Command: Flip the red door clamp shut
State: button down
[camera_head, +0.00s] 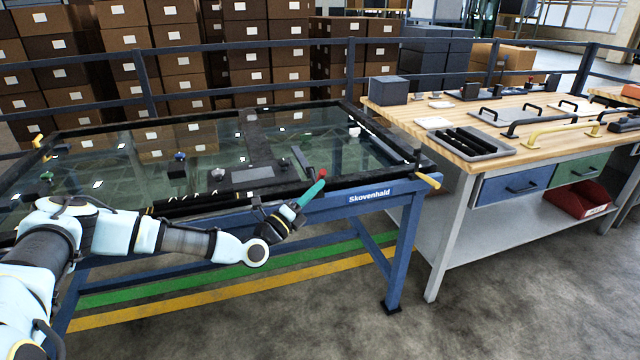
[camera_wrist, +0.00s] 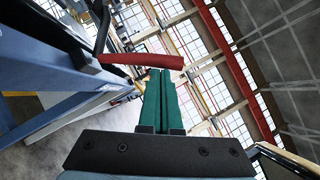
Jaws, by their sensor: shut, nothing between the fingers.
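The red door clamp shows in the wrist view as a red handle (camera_wrist: 142,60) on a dark bracket, running across the picture just beyond my fingertips. In the head view a small red tip (camera_head: 322,173) shows at the front edge of the glass-topped table. My gripper (camera_head: 318,184) is at that edge, its green fingers closed together and empty, pointing up and to the right. In the wrist view the fingertips (camera_wrist: 160,72) end right at the red handle; I cannot tell whether they touch it. Most of the clamp is hidden in the head view.
The glass-topped table (camera_head: 368,177) has a black frame, blue legs and several small parts on top. To its right a wooden workbench (camera_head: 540,140) bears trays and handles. A dark railing (camera_head: 545,73) and stacked boxes stand behind. The floor in front is clear.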

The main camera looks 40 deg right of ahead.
jog(key=shift+w+d+r+n+t+y+p, duration=0.15)
jog(key=shift+w+r+n+y+p, duration=0.15)
jog(key=shift+r+n+p, duration=0.25)
jog(key=shift+w+r+n+t+y+p, duration=0.2)
jog(key=shift+r+n+y+p, duration=0.15)
jog(key=shift+n+p, duration=0.25)
jog(key=w+p, duration=0.1)
jog(key=w+d+r+p, duration=0.1)
jog(key=shift+w, duration=0.3)
jog(key=shift+w+r, duration=0.2)
jog(key=shift+r, duration=0.05)
